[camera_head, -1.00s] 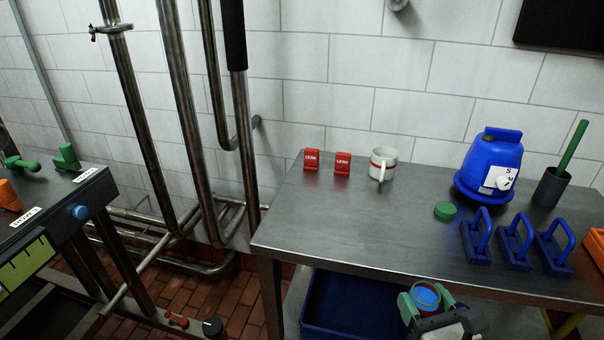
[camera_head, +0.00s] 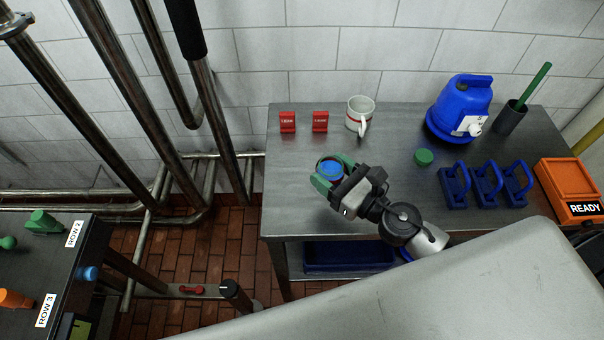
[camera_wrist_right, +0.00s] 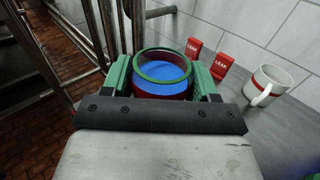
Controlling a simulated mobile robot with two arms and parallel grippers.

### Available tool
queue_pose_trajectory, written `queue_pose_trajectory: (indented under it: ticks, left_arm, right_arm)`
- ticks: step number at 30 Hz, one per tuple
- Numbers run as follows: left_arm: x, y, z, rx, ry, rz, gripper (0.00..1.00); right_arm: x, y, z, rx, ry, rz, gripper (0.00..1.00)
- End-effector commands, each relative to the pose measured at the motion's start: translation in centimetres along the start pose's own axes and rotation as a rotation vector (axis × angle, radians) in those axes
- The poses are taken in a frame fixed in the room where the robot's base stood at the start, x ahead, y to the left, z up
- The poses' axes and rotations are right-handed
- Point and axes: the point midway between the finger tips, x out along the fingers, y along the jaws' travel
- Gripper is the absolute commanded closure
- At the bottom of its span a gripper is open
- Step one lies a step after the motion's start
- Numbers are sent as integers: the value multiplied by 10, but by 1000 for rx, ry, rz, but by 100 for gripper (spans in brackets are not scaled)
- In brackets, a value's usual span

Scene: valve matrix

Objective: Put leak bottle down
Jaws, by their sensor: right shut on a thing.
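The leak bottle (camera_head: 330,171) is a short round container, blue inside with a green rim. My right gripper (camera_head: 328,176) has green fingers and is shut on it. It is over the front left part of the steel table (camera_head: 290,205); I cannot tell whether its base touches the top. In the right wrist view the bottle (camera_wrist_right: 162,72) sits upright between the two green fingers (camera_wrist_right: 162,80), with a dark red side below the rim. My left gripper is not in view.
Two red LEAK tags (camera_head: 288,122) and a white mug (camera_head: 360,113) stand behind the bottle. A green cap (camera_head: 424,157), blue jug (camera_head: 462,108), several blue handled blocks (camera_head: 487,186) and an orange READY box (camera_head: 568,188) are to the right. The table's left front corner is clear.

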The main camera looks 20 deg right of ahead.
Motion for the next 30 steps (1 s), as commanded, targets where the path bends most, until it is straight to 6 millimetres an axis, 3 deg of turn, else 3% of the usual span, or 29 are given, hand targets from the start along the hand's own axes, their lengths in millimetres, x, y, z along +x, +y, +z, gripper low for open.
queue_pose_trajectory:
  ticks: [3, 9, 14, 21, 30]
  left_arm:
    - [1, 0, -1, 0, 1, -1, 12]
    - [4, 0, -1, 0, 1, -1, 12]
    - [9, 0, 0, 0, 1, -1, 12]
    - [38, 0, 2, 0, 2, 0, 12]
    - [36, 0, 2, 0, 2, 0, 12]
  right_arm:
    - [27, 7, -16, 4, -4, -2, 64]
    - [53, 14, -33, 2, -2, 0, 64]
    - [57, 16, -41, 0, 0, 0, 64]
    - [57, 16, -77, 4, 0, -3, 64]
    - [56, 15, -76, 0, 0, 0, 64]
